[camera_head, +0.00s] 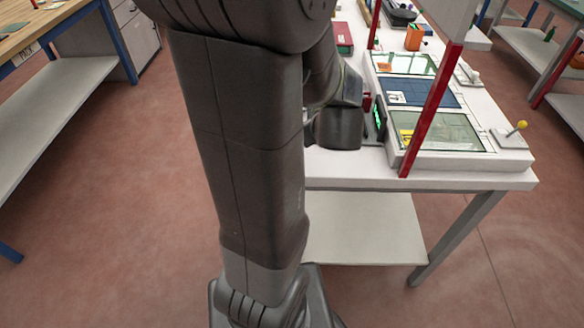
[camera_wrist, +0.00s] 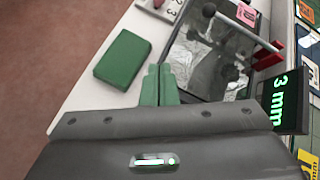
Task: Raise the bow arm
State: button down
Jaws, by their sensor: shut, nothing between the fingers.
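My gripper (camera_wrist: 160,72) shows as two green fingers pressed together, empty, pointing toward the near left edge of the bay, apart from the knob in the picture. In the head view my own arm covers this spot, and the fingers do not show.
A green block (camera_wrist: 122,60) lies left of my fingers. In the head view, a red post (camera_head: 432,110) rises from the white table (camera_head: 350,170); a yellow-knobbed lever (camera_head: 521,128) is at right. Floor at left is clear.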

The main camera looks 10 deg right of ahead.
jog(key=s+a+f+n+g+y, duration=0.2)
jog(key=s+a+f+n+g, duration=0.1)
jog(key=s+a+n, duration=0.4)
jog(key=shift+s+a+f+n+g+y, duration=0.15)
jog(key=shift+s+f+n+g+y, duration=0.4)
jog(key=shift+s+n, duration=1.4)
jog(key=shift+w+r+n, duration=0.2)
jog(key=shift+w+n, duration=0.25)
